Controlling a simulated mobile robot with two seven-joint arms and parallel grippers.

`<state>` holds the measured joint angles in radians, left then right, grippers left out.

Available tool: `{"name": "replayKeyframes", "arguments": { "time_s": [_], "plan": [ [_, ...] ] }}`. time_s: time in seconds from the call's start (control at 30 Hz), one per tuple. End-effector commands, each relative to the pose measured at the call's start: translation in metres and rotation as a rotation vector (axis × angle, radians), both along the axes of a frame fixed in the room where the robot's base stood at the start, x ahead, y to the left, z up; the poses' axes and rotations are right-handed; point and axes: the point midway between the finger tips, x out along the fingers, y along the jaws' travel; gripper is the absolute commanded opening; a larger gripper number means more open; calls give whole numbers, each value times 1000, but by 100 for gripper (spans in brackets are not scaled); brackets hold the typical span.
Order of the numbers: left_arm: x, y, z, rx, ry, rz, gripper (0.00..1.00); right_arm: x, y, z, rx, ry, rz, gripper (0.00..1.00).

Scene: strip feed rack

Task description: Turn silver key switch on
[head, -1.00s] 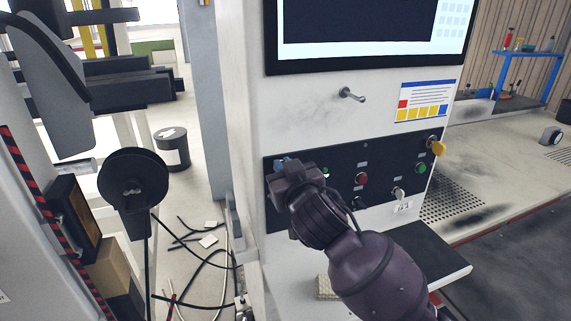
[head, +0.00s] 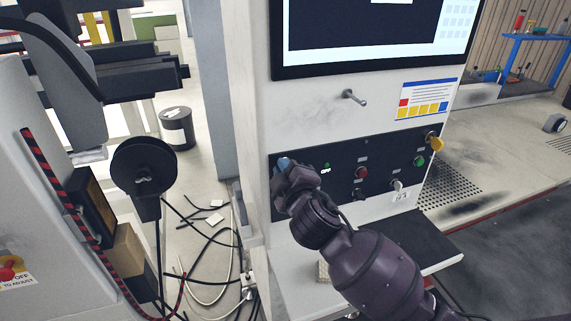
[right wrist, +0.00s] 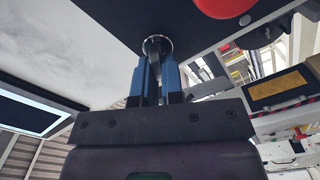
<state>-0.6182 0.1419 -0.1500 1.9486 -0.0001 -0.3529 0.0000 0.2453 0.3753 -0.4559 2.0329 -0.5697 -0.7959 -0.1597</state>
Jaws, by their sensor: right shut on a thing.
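The black control panel (head: 345,172) is on the front of a white cabinet. My right gripper (head: 284,163) is at the panel's upper left corner, and its blue fingertips show there. In the right wrist view, the two blue fingers (right wrist: 156,78) are shut on a narrow grey key (right wrist: 153,48), which sits in a round silver collar on the dark panel. The gripper hides this silver key switch in the head view. An "OFF" label and a small green lamp (head: 327,165) show just right of the gripper. My left gripper is not in view.
Other panel controls are a red button (head: 360,173), a green button (head: 419,161), a yellow key (head: 435,143) and a small silver switch (head: 397,185). A peg (head: 355,97) sticks out above the panel. A dark shelf (head: 425,247) juts out below. Cables lie on the floor at left.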

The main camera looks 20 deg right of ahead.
Motion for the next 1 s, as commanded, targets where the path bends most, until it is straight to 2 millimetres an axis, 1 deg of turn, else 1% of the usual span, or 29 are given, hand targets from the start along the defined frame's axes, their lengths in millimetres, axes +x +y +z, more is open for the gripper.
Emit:
{"name": "replayKeyframes", "arguments": {
  "time_s": [0.2, 0.5, 0.73, 1.0],
  "plan": [
    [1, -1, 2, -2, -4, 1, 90, 0, 2, -1, -197, -10, 3, 0],
    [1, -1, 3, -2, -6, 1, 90, 0, 2, -4, -404, -16, 1, 0],
    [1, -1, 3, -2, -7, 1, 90, 0, 2, -5, -491, -20, 2, 0],
    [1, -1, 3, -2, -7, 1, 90, 0, 2, -5, -523, -21, 2, 0]
  ]
}}
